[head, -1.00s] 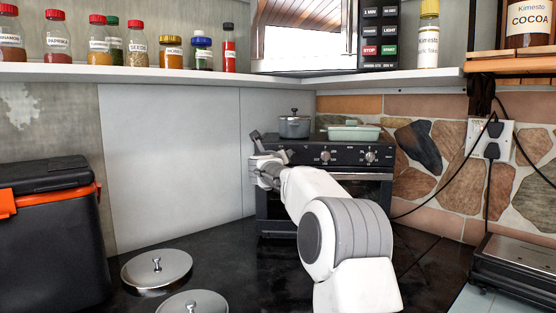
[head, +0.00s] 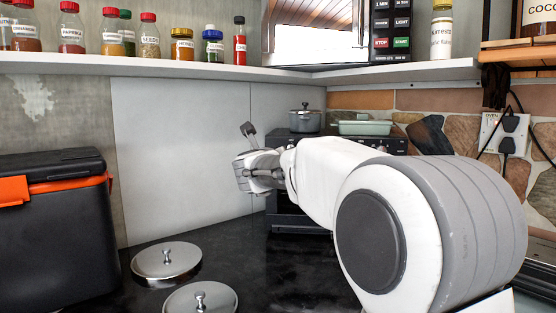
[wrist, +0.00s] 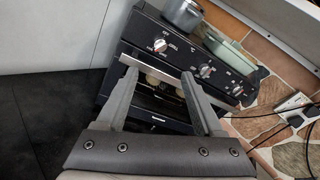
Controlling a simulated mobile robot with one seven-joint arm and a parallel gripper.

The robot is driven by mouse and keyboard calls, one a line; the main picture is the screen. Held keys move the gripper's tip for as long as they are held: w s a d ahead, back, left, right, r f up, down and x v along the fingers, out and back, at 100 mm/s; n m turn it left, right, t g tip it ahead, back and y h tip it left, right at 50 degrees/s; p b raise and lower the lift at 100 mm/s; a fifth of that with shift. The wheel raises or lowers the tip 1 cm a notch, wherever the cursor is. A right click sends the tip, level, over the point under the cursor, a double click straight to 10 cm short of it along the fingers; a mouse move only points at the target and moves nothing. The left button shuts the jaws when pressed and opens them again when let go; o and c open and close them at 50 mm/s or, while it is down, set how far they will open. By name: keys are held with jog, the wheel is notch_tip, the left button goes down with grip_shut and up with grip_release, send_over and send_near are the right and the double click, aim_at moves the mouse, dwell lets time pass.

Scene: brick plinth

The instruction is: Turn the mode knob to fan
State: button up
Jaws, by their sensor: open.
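The black toaster oven (head: 300,217) stands at the back, largely hidden behind my arm in the head view. In the wrist view its control panel (wrist: 183,52) shows tilted, with white-marked knobs: an upper left knob (wrist: 160,45), a middle knob (wrist: 205,71) and a lower right knob (wrist: 237,90). Their labels are too small to read, so I cannot tell which is the mode knob. My gripper (wrist: 157,69) is open and empty, its fingers pointing toward the oven front. The fingertips look below the upper left knob; no contact shows. My gripper (head: 247,152) also appears left of the oven in the head view.
A grey pot (head: 305,120) and a green dish (head: 365,128) sit on the oven. Two metal lids (head: 166,262) lie on the dark counter (head: 245,262). A black cooler (head: 60,230) stands left. A shelf (head: 200,67) with jars and cables by an outlet (head: 503,133) are near.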

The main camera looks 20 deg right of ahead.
jog(key=shift+v, duration=1.2)
jog(key=s+a+f+n+y, duration=0.3)
jog(key=s+a+n+y, duration=0.8)
jog(key=n, duration=0.9)
jog(key=s+d+f+n+g+h, duration=0.1)
jog(key=s+f+n+g, duration=0.2)
jog(key=s+f+n, duration=0.55)
jog(key=s+d+f+n+g+h, duration=0.1)
jog(key=s+d+f+n+g, duration=0.3)
jog(key=s, duration=0.7)
jog(key=s+a+f+n+g+h, duration=0.1)
jog(key=s+f+n+g, duration=0.25)
jog(key=s+f, duration=0.55)
notch_tip(320, 180, up, 18)
jog(key=t+p, duration=0.1)
jog(key=p, duration=1.6)
jog(key=shift+a+n, duration=0.15)
jog(key=shift+n, duration=0.15)
jog(key=shift+w, duration=0.1)
